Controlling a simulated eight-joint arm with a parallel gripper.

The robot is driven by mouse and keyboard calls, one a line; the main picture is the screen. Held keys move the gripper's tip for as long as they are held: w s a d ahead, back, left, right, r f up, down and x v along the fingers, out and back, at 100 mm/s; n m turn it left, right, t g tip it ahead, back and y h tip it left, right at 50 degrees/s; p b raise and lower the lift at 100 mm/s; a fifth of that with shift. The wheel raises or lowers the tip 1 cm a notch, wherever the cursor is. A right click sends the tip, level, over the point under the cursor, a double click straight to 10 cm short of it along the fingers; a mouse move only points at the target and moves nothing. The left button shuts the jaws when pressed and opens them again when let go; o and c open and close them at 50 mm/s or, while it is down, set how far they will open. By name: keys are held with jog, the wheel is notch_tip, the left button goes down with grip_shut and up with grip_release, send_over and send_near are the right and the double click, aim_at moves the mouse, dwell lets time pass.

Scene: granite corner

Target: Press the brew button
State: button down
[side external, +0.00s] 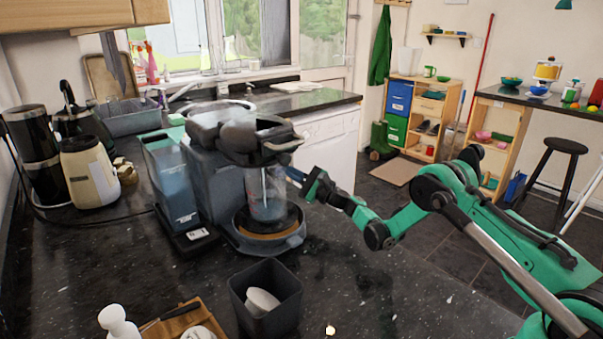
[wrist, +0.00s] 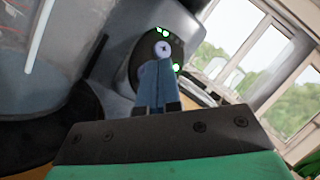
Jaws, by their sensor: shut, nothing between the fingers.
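The coffee machine (side external: 215,165) stands on the dark counter, with a clear jug (side external: 268,195) on its round base. In the wrist view, a pale round button (wrist: 162,48) with a dark mark sits on a dark round panel with small green lights; I take it to be the brew button. My gripper (side external: 288,173) is shut and empty at the right side of the machine. In the wrist view my blue fingertips (wrist: 155,66) are right by the button's lower edge. I cannot tell whether they touch it. The side view does not show the button.
A dark square bin (side external: 238,291) with a white thing inside stands at the front. A cream appliance (side external: 88,172) and dark canisters are at the left. A wooden tray (side external: 215,323) lies at the front edge. The counter right of the bin is mostly clear.

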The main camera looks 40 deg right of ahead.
jog(key=shift+s+d+r, duration=0.2)
jog(key=shift+s+r, duration=0.1)
jog(key=shift+s, duration=0.2)
jog(key=shift+s+d+r, duration=0.25)
jog(key=shift+s+r, duration=0.15)
jog(key=shift+s, duration=0.3)
jog(key=shift+s+d+r, duration=0.25)
jog(key=shift+s+r, duration=0.15)
jog(key=shift+s, duration=0.25)
jog(key=shift+s+d+r, duration=0.25)
jog(key=shift+s+r, duration=0.15)
jog(key=shift+s, duration=0.3)
jog(key=s+a+r+n+g+h, duration=0.2)
jog(key=s+r+n+g+h, duration=0.45)
jog(key=n, duration=0.95)
jog(key=s+a+f+n+g, duration=0.2)
jog(key=s+a+n+g, duration=0.1)
jog(key=s, duration=0.5)
jog(key=s+a+f+n+g+h, duration=0.1)
jog(key=s+a+f+n+g, duration=0.1)
jog(key=s+a, duration=0.3)
jog(key=s+n+g, duration=0.1)
jog(key=s, duration=0.2)
jog(key=shift+f+n, duration=0.2)
jog(key=shift+n, duration=0.1)
